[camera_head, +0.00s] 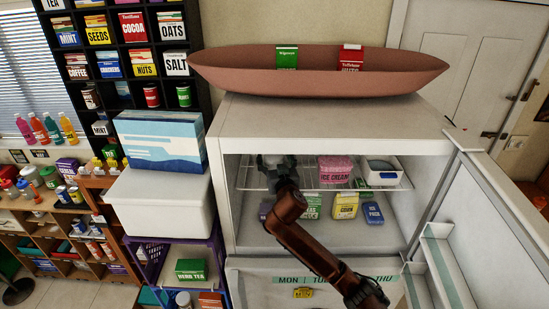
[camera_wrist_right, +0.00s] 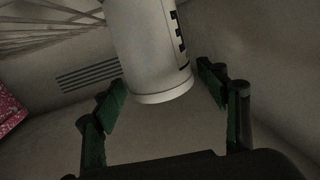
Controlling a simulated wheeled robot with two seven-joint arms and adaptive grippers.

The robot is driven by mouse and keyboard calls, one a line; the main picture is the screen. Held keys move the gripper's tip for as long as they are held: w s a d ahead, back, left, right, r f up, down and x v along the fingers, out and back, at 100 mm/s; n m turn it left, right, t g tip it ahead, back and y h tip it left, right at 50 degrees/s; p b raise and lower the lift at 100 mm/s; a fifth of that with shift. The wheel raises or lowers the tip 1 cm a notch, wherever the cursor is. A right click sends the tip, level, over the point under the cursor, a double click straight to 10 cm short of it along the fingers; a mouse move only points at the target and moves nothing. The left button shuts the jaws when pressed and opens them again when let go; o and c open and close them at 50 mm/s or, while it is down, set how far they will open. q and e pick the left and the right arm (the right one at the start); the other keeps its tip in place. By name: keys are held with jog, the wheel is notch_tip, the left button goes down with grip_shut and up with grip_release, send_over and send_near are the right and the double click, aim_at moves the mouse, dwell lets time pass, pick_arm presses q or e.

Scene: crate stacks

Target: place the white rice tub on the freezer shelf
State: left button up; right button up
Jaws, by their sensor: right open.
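The white rice tub (camera_wrist_right: 160,55) shows in the right wrist view as a pale cylinder with dark lettering on its side. Its near rim lies between the fingers of my right gripper (camera_wrist_right: 165,95), which are spread wide with green pads. A gap shows between the tub and the left pad; the right pad is close to it. In the head view my right arm reaches into the open freezer at the left end of the wire freezer shelf (camera_head: 250,178). There the gripper (camera_head: 275,165) is small and partly hidden, and the tub is hard to make out. My left gripper is out of view.
A pink ice cream pack (camera_head: 335,169) and a white open bin (camera_head: 383,178) are on the shelf. Several bags, including a yellow corn bag (camera_head: 345,205), stand below. The freezer door (camera_head: 480,230) is open at right. A long pink bowl (camera_head: 320,85) sits on top.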

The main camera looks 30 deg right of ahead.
jog(key=shift+r, duration=0.15)
jog(key=shift+s+a, duration=0.1)
jog(key=shift+s, duration=0.05)
jog(key=b+v, duration=0.4)
jog(key=v, duration=0.7)
jog(key=shift+s, duration=0.35)
jog(key=shift+a+r, duration=0.1)
